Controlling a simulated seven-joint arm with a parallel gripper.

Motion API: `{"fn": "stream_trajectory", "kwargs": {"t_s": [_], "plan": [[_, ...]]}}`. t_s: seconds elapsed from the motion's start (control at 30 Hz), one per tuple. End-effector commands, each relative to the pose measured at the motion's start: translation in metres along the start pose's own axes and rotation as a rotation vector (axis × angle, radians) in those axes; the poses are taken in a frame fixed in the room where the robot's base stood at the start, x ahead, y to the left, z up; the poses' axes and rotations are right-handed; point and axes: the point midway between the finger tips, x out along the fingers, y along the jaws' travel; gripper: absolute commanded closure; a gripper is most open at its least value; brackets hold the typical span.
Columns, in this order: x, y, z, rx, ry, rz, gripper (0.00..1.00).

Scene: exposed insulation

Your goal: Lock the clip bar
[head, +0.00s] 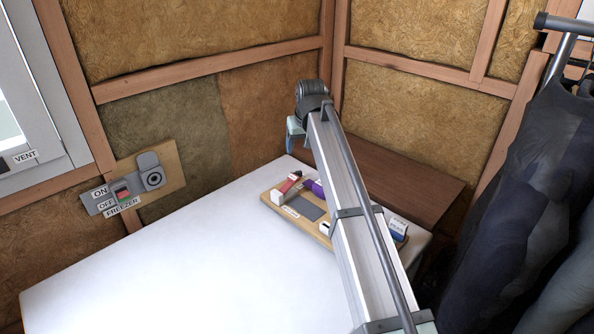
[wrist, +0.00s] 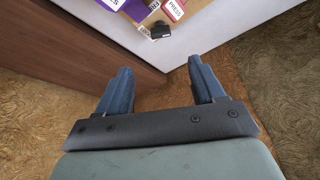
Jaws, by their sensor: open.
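A light wooden board (head: 321,233) lies on the white table and carries small fittings. A red piece (head: 290,184), a purple piece (head: 314,187) and a flat grey plate (head: 311,211) show on it. I cannot tell which part is the clip bar; my arm hides part of the board. My gripper (wrist: 158,72) is open and empty, pointing toward the table edge. In the head view it (head: 291,142) is beyond the table's far side.
The white table (head: 170,260) is clear at left and front. A brown wooden surface (head: 395,180) stands behind it. A wall panel with a freezer switch (head: 122,191) is at left. Dark clothes (head: 520,200) hang at right. Insulated walls close the corner.

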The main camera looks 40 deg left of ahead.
Motion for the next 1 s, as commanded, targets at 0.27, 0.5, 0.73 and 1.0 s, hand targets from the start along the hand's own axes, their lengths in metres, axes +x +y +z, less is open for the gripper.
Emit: {"fn": "stream_trajectory", "kwargs": {"t_s": [0.27, 0.5, 0.73, 1.0], "plan": [[0.03, -0.002, 0.0, -0.009, -0.001, -0.003, 0.32], [0.072, -0.002, 0.0, -0.008, -0.001, -0.003, 0.32], [0.109, -0.002, 0.0, -0.007, -0.001, -0.002, 0.32], [0.134, -0.002, 0.0, -0.007, 0.001, -0.002, 0.32]]}}
